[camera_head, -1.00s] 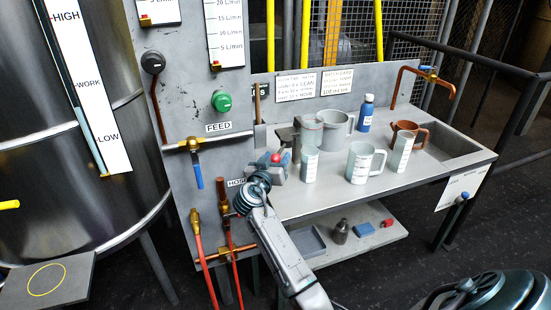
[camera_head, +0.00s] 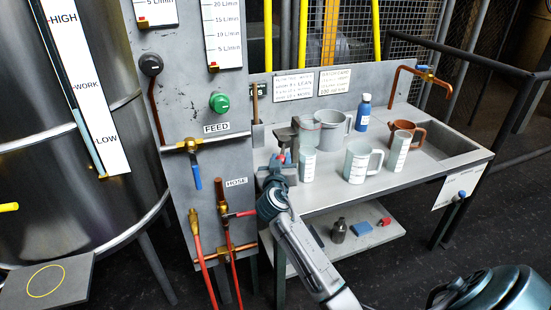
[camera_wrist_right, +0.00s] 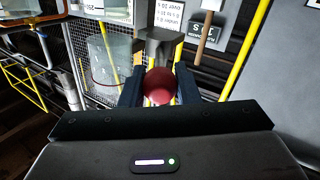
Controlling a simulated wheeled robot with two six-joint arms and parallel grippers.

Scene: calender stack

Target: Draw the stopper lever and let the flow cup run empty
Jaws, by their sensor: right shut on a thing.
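My right gripper (camera_head: 279,160) is at the left end of the bench and shut on a red ball knob (camera_wrist_right: 160,87), which looks like the stopper lever's end. The knob sits between both dark fingers in the wrist view, below a grey post. A translucent cup (camera_head: 308,130), probably the flow cup, stands just beyond the gripper, partly behind a grey bracket (camera_head: 284,135). A clear marked beaker (camera_head: 308,166) stands below it. Liquid level and any flow cannot be made out. My left gripper is not in view.
A grey jug (camera_head: 331,130), a marked jug (camera_head: 362,163), another beaker (camera_head: 399,153), a copper jug (camera_head: 417,132) and a blue bottle (camera_head: 365,112) stand on the bench (camera_head: 330,195). A valve panel (camera_head: 205,110) with hoses rises to the left. The bench's front right is clear.

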